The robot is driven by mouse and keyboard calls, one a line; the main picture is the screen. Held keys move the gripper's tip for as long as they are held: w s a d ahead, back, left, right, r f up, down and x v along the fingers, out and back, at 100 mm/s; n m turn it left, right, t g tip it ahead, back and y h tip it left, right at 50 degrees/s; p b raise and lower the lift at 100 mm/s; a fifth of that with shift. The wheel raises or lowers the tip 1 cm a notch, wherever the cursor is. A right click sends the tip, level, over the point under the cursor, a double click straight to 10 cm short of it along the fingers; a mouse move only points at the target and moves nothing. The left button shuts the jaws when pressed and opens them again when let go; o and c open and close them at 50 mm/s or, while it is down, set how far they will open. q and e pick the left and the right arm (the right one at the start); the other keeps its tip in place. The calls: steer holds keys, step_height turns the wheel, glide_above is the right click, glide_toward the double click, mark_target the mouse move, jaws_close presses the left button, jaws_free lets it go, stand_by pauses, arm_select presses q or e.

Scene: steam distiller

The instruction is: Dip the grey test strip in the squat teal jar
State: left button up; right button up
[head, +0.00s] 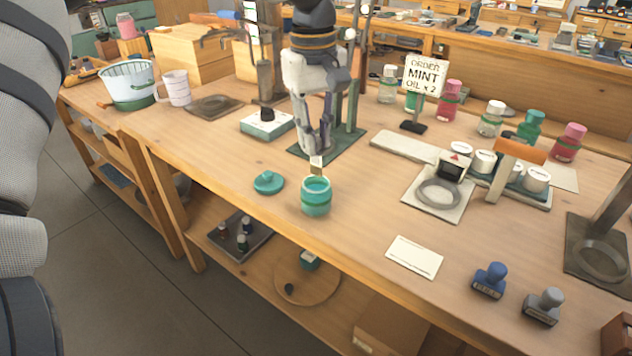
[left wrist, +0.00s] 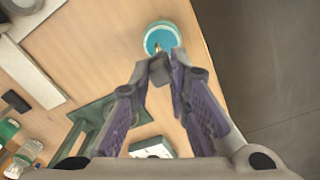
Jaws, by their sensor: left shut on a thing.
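The squat teal jar (head: 316,200) stands upright and open near the table's front edge. Its mouth also shows in the left wrist view (left wrist: 161,37). My left gripper (head: 316,153) points down just above the jar and is shut on the small pale test strip (head: 317,166). The strip hangs at the far side of the jar's mouth in the head view. I cannot tell whether its lower end touches the contents. In the left wrist view the fingertips (left wrist: 160,66) are together beside the jar's mouth. My right gripper is not in view.
A teal lid (head: 268,182) lies left of the jar. A white card (head: 414,257) and blue (head: 490,280) and grey (head: 543,306) stamps lie to the right. A sign (head: 424,77) and several bottles stand behind. The table between jar and card is clear.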

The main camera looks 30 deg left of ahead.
arm_select(q)
steer(key=shift+r, duration=2.5)
